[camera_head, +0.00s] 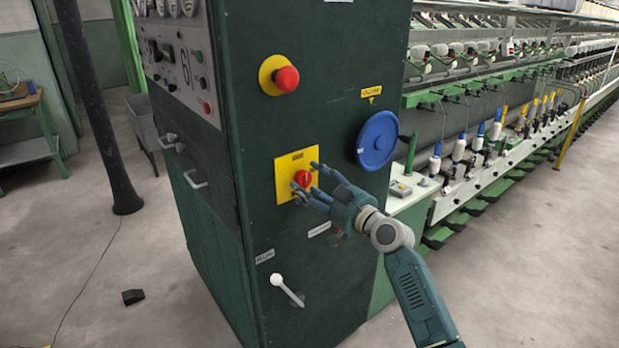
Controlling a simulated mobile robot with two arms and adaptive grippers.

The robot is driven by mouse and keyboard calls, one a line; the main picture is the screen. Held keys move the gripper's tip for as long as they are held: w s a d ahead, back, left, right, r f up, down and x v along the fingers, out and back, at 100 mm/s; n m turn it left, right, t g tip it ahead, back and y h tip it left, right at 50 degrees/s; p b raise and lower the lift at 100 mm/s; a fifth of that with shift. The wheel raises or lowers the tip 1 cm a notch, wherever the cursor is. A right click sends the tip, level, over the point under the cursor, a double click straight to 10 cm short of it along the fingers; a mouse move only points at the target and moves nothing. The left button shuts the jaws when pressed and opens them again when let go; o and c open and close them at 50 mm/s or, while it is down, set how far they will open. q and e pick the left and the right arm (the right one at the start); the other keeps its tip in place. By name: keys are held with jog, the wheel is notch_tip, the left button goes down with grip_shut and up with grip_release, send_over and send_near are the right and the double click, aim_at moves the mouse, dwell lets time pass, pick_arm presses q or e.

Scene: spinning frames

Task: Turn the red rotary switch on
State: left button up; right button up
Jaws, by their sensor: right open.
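The red rotary switch (302,179) sits on a yellow plate (285,181) on the dark green cabinet front. My right gripper (305,180) is at the plate with its fingers spread open, one above and one below the switch. The fingers cover part of the plate's right side. I cannot tell whether they touch the switch. My right arm reaches in from the lower right. My left gripper is not in view.
A red push button (286,79) on a yellow disc is higher on the cabinet (330,60). A blue round disc (377,140) is to the right of the switch. A white lever (287,290) sticks out below. The spinning frame (480,190) runs back at right. Floor at front right is clear.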

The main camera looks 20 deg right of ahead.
jog(key=shift+w+a, duration=0.3)
jog(key=shift+w, duration=0.2)
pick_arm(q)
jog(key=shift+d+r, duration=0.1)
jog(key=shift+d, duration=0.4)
pick_arm(e)
jog(key=shift+d, duration=0.1)
jog(key=c, duration=1.1)
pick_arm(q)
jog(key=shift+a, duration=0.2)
